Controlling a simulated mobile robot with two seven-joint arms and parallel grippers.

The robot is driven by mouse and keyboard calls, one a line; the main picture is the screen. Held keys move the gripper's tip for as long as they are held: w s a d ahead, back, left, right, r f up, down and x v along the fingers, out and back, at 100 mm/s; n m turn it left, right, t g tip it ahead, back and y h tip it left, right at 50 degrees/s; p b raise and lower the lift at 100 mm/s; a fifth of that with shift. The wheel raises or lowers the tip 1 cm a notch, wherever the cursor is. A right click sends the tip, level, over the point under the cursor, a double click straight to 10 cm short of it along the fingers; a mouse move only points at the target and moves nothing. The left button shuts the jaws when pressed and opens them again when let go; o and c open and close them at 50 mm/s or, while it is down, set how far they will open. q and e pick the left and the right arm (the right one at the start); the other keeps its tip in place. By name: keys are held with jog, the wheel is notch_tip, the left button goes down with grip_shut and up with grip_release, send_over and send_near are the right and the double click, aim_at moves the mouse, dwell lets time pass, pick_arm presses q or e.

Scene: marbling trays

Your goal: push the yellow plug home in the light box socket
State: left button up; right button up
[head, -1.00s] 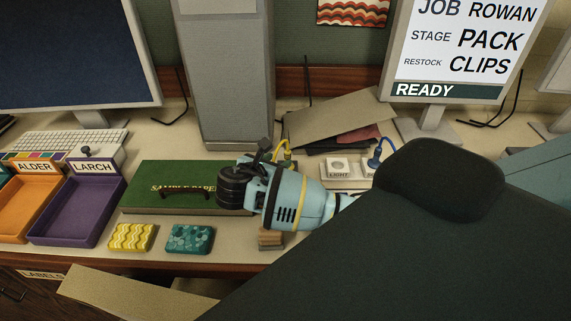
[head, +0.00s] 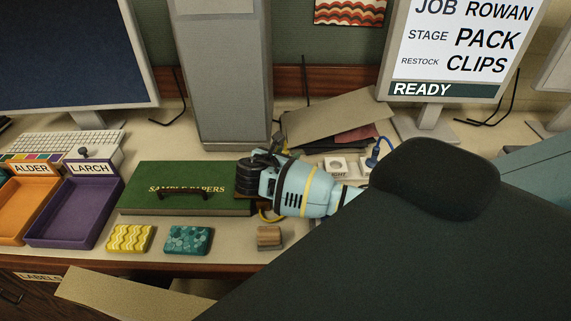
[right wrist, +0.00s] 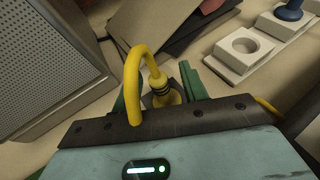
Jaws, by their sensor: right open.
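The yellow plug (right wrist: 166,96) shows in the right wrist view between the green fingers of my right gripper (right wrist: 160,88), its yellow cord arching up toward the camera. The fingers are open on either side of it; contact is not clear. The socket's round recess (right wrist: 243,45) looks empty in the right wrist view. My left gripper is not in view.
A blue plug (head: 374,158) sits in the neighbouring socket. A grey tower (head: 233,80) stands behind the gripper, and loose card sheets (head: 335,115) lie behind the sockets. The green sample papers box (head: 150,180) is at left; a small wooden block (head: 269,237) lies in front.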

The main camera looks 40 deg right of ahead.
jog(key=shift+c, duration=0.2)
grip_shut()
